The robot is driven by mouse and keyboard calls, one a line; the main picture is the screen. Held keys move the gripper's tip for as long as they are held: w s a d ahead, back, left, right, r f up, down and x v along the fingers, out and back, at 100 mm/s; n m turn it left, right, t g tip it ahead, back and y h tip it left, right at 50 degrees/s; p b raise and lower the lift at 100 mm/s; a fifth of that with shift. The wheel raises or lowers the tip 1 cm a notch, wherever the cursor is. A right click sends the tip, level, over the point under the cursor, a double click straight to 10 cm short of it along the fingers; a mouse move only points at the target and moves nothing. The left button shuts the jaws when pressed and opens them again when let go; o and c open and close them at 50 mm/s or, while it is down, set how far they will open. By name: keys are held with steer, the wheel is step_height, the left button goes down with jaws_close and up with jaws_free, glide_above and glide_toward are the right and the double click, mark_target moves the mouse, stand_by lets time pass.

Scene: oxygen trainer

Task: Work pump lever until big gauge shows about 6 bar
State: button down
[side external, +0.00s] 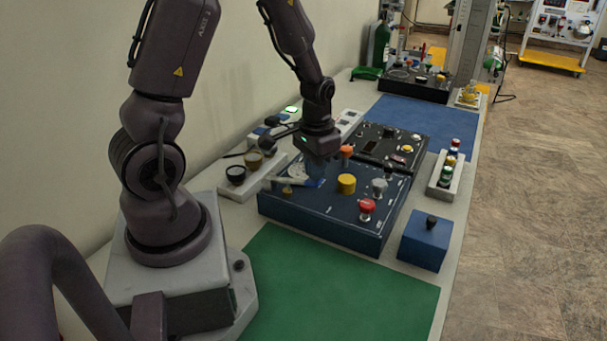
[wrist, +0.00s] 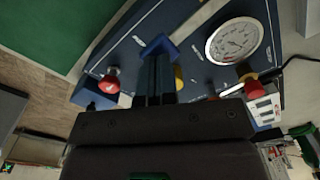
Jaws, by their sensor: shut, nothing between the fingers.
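The dark blue pump panel (side external: 318,222) lies on the bench under my gripper (side external: 317,172). The big gauge is a white round dial (wrist: 234,41) right of my fingers in the wrist view; its needle is too small to read. In the side view it is partly hidden behind my gripper. My gripper's fingers (wrist: 160,68) are shut, with nothing between them. A blue angled piece (wrist: 158,46) is at their tips; I cannot tell whether it is the lever's end or part of the fingers. A pale bar (side external: 289,181), possibly the pump lever, lies at the panel's left edge beside the gripper.
A red knob (side external: 367,207) and yellow knob (side external: 346,184) stand up from the panel. A black panel (side external: 405,143) adjoins behind. A blue box with a black knob (side external: 425,241) stands to the right. The green mat (side external: 335,290) in front is clear.

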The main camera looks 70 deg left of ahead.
steer(key=shift+f, duration=0.15)
stand_by(0.3)
steer(key=shift+s+f, duration=0.1)
steer(key=shift+f, duration=1.2)
steer(key=shift+r, duration=1.55)
steer(key=shift+r, duration=3.4)
